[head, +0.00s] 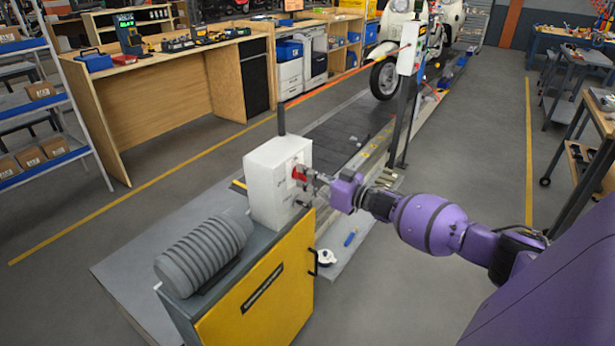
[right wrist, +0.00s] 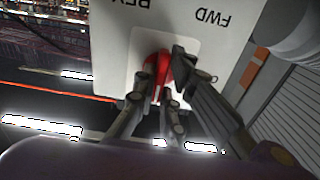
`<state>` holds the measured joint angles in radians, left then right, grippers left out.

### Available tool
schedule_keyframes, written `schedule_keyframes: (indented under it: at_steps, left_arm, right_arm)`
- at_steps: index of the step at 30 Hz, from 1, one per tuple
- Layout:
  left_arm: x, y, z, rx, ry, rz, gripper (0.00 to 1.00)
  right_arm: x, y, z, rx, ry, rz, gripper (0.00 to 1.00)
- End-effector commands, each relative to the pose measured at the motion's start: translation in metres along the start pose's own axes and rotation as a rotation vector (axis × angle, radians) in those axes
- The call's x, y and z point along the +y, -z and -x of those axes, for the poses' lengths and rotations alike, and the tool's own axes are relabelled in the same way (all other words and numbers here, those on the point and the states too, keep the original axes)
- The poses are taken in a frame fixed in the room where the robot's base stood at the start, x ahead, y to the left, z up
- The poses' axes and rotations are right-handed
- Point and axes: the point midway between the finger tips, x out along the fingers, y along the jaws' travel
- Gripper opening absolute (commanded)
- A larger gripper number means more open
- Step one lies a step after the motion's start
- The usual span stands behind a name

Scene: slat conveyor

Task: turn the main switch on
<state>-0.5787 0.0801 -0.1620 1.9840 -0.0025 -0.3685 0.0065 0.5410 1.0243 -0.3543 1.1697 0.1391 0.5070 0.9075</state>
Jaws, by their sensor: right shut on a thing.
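The main switch is a red rotary handle (head: 300,173) on the front face of a white control box (head: 268,190), which stands on a yellow-doored cabinet (head: 265,290). My right gripper (head: 308,178) is at the box face, its fingers shut on the red handle. In the right wrist view the red handle (right wrist: 158,72) sits between the two fingers (right wrist: 160,85), on a light plate. The letters FWD show upside down to its right, and a partly cut-off label to its left. The fingers partly hide the handle. My left gripper is not in view.
A grey ribbed motor (head: 203,255) stands on the cabinet, left of the box. The slat conveyor (head: 345,130) runs back toward a scooter (head: 390,60). A post with a white box (head: 409,50) stands beside it.

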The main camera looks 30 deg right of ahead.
Motion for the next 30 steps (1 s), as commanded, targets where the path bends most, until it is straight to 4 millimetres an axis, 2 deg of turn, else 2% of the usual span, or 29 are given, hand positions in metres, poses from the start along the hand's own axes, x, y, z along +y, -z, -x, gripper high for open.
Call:
schedule_keyframes:
  at_steps: [4,5,9,20,25,30]
  left_arm:
    - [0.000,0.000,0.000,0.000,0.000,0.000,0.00]
    - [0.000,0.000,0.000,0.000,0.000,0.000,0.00]
    - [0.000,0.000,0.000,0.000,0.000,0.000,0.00]
    - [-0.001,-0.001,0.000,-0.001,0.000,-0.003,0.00]
    - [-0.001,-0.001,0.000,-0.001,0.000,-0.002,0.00]
    - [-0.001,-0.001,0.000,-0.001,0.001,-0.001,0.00]
  right_arm:
    - [0.000,-0.001,0.000,0.000,-0.001,-0.005,0.00]
    - [0.000,-0.001,0.000,0.000,-0.001,-0.005,0.12]
    - [0.000,-0.001,0.000,0.000,-0.001,-0.004,0.29]
    - [0.000,-0.001,0.004,-0.001,-0.001,-0.001,0.29]
    - [0.000,-0.002,0.027,-0.004,0.000,0.000,0.29]
    - [0.001,-0.003,0.064,-0.006,-0.002,-0.001,0.29]
